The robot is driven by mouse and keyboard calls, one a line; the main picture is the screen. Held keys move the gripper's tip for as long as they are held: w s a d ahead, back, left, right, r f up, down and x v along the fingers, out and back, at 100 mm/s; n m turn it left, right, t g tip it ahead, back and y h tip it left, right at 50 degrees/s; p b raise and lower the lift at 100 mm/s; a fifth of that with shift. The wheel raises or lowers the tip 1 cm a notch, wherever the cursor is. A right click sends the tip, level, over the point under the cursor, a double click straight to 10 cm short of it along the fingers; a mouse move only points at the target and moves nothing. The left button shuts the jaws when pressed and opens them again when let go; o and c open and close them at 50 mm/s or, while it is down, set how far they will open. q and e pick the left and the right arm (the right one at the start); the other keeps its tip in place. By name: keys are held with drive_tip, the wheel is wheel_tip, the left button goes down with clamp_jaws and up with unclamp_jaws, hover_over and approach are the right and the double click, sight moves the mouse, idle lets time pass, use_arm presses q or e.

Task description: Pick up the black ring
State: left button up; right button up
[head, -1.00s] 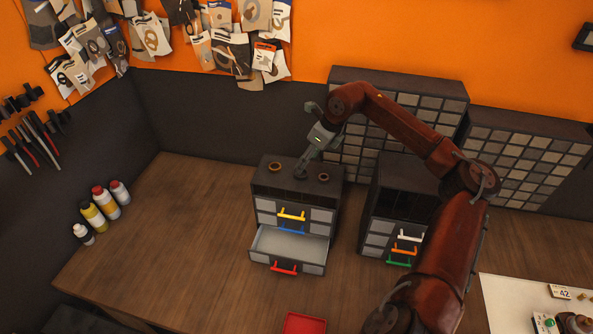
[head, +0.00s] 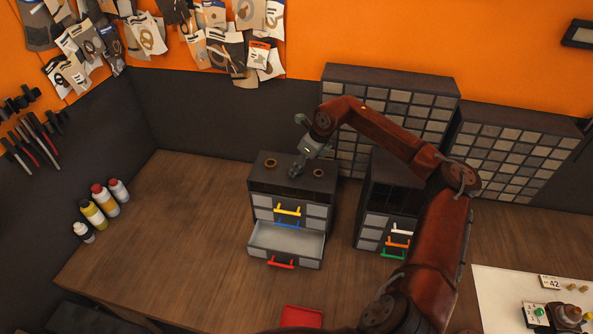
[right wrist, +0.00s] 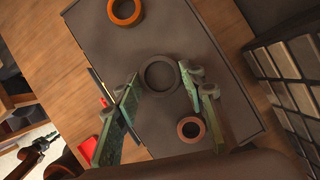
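The black ring (right wrist: 162,75) lies flat on the dark top of the small drawer cabinet (head: 293,186). In the right wrist view it sits at the fingertips of my right gripper (right wrist: 160,80), between them. The gripper is open, one finger on each side, and I cannot tell whether either touches the ring. In the head view my right gripper (head: 296,170) points down at the cabinet top, and I cannot make out the black ring there. My left gripper is not in view.
An orange-brown ring (right wrist: 125,10) and a smaller brown ring (right wrist: 191,129) lie on the same top. The cabinet's lower drawer (head: 286,241) is pulled out. A second cabinet (head: 383,222) stands at right. Bottles (head: 93,214) stand at left; the table's left part is clear.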

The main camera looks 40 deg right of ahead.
drive_tip(key=shift+s+r, duration=0.1)
drive_tip(key=shift+c, duration=0.7)
drive_tip(key=c, duration=0.5)
